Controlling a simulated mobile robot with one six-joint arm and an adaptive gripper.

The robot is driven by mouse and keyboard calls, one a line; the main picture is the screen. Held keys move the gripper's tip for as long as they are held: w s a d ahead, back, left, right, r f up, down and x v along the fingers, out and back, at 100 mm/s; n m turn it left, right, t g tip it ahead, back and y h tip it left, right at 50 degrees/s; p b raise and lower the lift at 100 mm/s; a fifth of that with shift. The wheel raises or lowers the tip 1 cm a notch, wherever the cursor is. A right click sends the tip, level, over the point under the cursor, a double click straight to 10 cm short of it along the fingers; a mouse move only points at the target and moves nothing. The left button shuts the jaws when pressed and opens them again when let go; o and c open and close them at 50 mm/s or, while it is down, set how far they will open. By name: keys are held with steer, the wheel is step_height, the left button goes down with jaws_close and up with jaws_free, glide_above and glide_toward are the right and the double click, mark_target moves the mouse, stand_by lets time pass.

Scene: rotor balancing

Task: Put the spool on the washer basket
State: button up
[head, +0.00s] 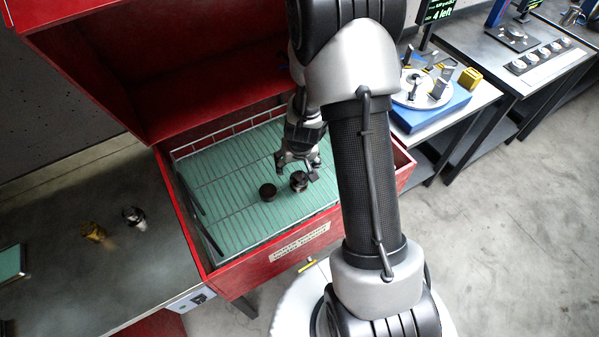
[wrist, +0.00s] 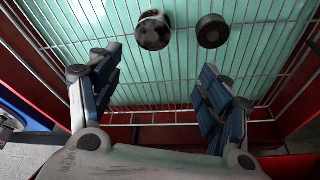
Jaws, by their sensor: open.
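The washer basket (head: 231,240) is a wire basket over a teal floor inside an open red washer. Two small dark round parts stand in it: a plain dark one (head: 267,192) and one with a shinier top (head: 299,181). I cannot tell which, if either, is the spool. My gripper (head: 297,168) is open over the basket, close to the shinier part. In the wrist view, my gripper's spread fingers (wrist: 158,82) hold nothing. There a mottled-topped round part (wrist: 153,31) and a darker one (wrist: 212,31) stand on the wires beyond the fingertips, apart from each other.
The red lid (head: 190,60) stands open behind the basket. A bench (head: 80,285) on the left bears a brass part (head: 93,232) and a silver part (head: 133,216). On the right, a blue-based round fixture (head: 432,110) stands on another bench. The basket's left side is clear.

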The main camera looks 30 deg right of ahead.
steer(key=s+a+r+n, duration=0.1)
steer(key=s+a+r, duration=0.15)
steer(key=r, duration=0.45)
steer(key=s+a+r+n+t+y, duration=0.1)
steer(key=s+a+r, duration=0.1)
steer(key=a+r, duration=0.35)
steer(key=s+a+r, duration=0.1)
steer(key=s+r, duration=0.1)
steer(key=r, duration=0.7)
steer(key=s+a+r+n, duration=0.1)
steer(key=s+r, duration=0.3)
steer(key=s, duration=0.4)
steer(key=s+a+r, duration=0.1)
steer(key=s+r, duration=0.3)
steer(key=s, duration=0.4)
steer(key=shift+s+a+r+n, duration=0.25)
steer(key=shift+a+n, duration=0.15)
